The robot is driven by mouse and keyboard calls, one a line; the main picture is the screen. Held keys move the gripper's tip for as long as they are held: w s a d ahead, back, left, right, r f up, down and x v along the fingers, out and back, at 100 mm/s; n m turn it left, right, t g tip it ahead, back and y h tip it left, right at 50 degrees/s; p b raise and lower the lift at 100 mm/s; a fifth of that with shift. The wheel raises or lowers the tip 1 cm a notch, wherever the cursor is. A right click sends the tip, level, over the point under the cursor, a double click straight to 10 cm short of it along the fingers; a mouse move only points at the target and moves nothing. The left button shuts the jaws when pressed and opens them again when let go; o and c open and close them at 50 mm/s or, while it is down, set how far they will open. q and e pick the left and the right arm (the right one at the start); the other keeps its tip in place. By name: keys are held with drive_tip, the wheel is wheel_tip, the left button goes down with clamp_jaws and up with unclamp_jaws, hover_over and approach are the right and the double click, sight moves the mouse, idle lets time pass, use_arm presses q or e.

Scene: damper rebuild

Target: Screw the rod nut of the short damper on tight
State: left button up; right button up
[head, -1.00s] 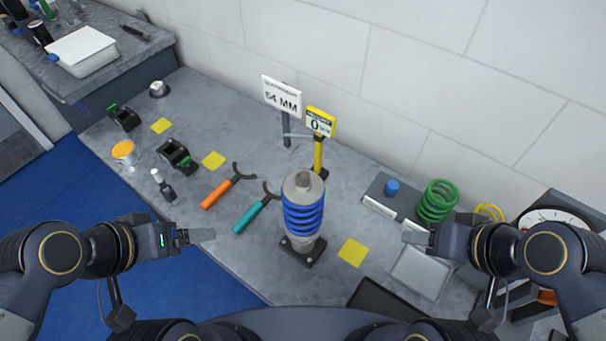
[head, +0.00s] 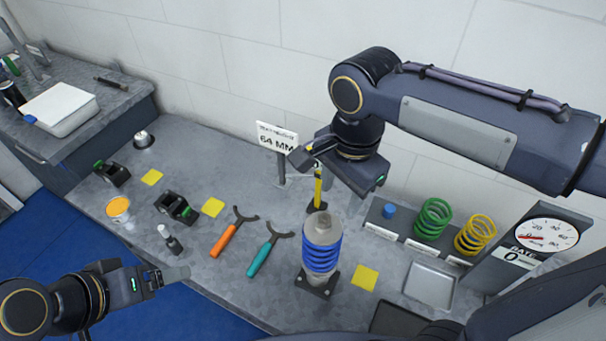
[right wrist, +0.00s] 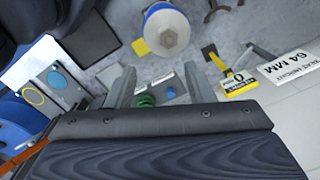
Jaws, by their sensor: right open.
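The short damper (head: 321,262) stands upright on a dark base plate, with a blue spring around its grey body. Its hex-shaped rod nut (head: 322,220) shows at the top end. The right wrist view shows the damper from above, with the nut (right wrist: 168,38) at the upper middle. How tightly the nut sits cannot be told. My right gripper (right wrist: 158,88) is open and empty; in the head view it is above and behind the damper, apart from it. My left gripper (head: 172,275) is low at the left, away from the damper; its jaw gap is not clear.
A yellow-posted sign (head: 318,188) and the 64 MM sign (head: 277,138) stand behind the damper. Orange (head: 225,238) and teal (head: 260,258) spanners lie left of it. Green (head: 433,219) and yellow (head: 475,236) springs and a dial gauge (head: 545,236) stand right.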

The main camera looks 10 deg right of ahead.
sight(324, 218)
drive_tip(key=shift+w+a+r+m+h, duration=0.1)
drive_tip(key=shift+w+a+m+h, duration=0.15)
drive_tip(key=shift+a, duration=0.35)
drive_tip(key=shift+w+a+r+m+h, duration=0.15)
drive_tip(key=shift+a+m, duration=0.2)
drive_tip(key=shift+a, duration=0.25)
drive_tip(key=shift+d+f, duration=0.1)
drive_tip(key=shift+f, duration=3.8)
clamp_jaws()
drive_tip(key=shift+f+m+b, duration=0.1)
drive_tip(key=shift+m+b, duration=0.2)
drive_tip(key=shift+m, duration=0.9)
drive_tip(key=m, duration=0.3)
